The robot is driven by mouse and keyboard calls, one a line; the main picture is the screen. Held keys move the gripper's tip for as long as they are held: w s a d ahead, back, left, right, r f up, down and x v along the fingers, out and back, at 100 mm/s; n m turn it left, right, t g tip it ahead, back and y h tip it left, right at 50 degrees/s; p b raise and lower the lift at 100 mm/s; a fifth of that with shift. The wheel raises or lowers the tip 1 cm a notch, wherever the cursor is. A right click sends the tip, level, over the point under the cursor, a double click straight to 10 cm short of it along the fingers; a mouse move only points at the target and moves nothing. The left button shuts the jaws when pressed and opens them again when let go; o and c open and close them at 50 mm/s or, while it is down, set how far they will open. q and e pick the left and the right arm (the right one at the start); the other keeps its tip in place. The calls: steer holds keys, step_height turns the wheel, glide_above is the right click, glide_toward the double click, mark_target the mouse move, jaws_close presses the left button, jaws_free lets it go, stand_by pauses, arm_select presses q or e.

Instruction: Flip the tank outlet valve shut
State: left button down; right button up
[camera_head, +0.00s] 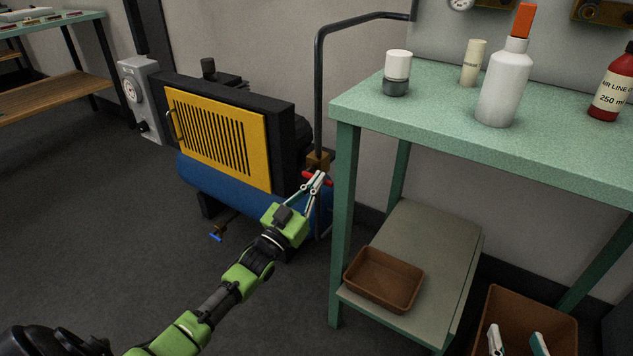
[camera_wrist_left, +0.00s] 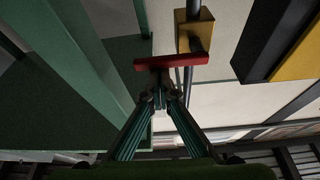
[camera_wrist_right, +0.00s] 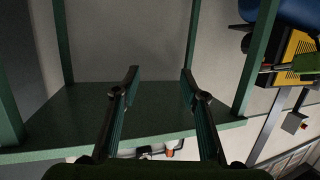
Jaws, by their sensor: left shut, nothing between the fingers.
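The tank outlet valve has a brass body (camera_head: 318,160) on the dark upright pipe, beside the compressor's blue tank (camera_head: 215,192). Its red lever (camera_head: 326,181) lies roughly crosswise to the pipe. In the left wrist view the lever (camera_wrist_left: 170,62) and brass body (camera_wrist_left: 195,35) show beyond the fingertips. My left gripper (camera_head: 318,179) is shut and empty, its tips at the lever; whether they touch cannot be told. My right gripper (camera_head: 517,342) is open and empty, low at the right; its fingers also show in the right wrist view (camera_wrist_right: 159,75).
The green bench (camera_head: 440,112) stands close right of the valve, its leg (camera_head: 342,230) near my left gripper. It carries bottles and jars. A brown tray (camera_head: 385,278) sits on its lower shelf, and a brown bin (camera_head: 530,315) is near my right gripper. A blue-handled valve (camera_head: 216,237) is below the tank.

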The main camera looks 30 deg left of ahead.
arm_select(q)
steer(key=shift+f, duration=0.15)
stand_by(0.3)
step_height(320, 180, up, 4)
steer(key=p, duration=0.3)
steer(key=d+p+v, duration=0.1)
steer(key=p+v, duration=0.1)
steer(key=v, duration=0.8)
steer(key=shift+a, duration=0.35)
arm_select(e)
steer(key=s+d+f+g+h, duration=0.1)
steer(key=s+d+f+g, duration=0.2)
steer(key=s, duration=0.6)
steer(key=s+d+f+g+h, duration=0.2)
steer(key=s+d+f+g, duration=0.1)
steer(key=s+f+g, duration=0.5)
step_height(320, 180, down, 2)
steer(key=shift+s+d+f+m, duration=0.2)
steer(key=shift+s+f+m, duration=0.1)
steer(key=shift+s, duration=0.65)
